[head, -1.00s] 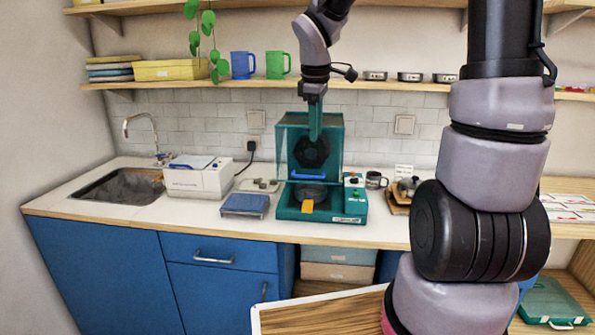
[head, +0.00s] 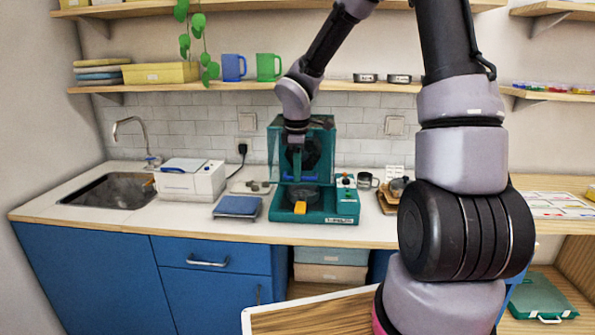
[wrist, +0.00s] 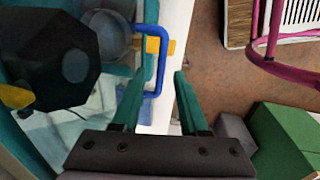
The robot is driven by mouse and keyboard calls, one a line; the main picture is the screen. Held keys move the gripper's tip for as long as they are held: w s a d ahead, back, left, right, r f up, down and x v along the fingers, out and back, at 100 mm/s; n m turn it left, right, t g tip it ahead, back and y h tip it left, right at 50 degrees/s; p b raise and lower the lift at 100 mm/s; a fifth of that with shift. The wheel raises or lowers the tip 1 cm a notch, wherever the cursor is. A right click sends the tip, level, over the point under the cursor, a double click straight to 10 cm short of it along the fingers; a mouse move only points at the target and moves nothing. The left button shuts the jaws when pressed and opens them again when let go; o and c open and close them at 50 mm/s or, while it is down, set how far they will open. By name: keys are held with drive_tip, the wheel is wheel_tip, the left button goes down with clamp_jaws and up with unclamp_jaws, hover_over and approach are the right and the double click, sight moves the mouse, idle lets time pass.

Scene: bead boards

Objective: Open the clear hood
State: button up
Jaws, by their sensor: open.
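The clear hood (head: 274,148) is part of a teal machine (head: 343,206) on the counter; its panes are see-through and dark parts show behind them. Its blue handle (wrist: 158,50) shows in the wrist view as a bent bar along the hood's edge. My gripper (wrist: 159,76) is open, its teal fingers on either side of the handle bar in that picture. I cannot tell whether they touch it. In the head view my wrist hangs in front of the hood and hides much of the fingers and handle.
A blue-topped scale (head: 237,206) and a white box-shaped device (head: 190,181) stand left of the machine. A mug (head: 366,180) stands to its right. A shelf with a blue mug (head: 233,67) and a green mug (head: 268,67) runs above. The counter's front strip is clear.

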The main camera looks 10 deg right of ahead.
drive_tip(key=shift+f, duration=0.25)
drive_tip(key=shift+c, duration=0.3)
clamp_jaws()
drive_tip(key=shift+r, duration=0.1)
idle(0.9)
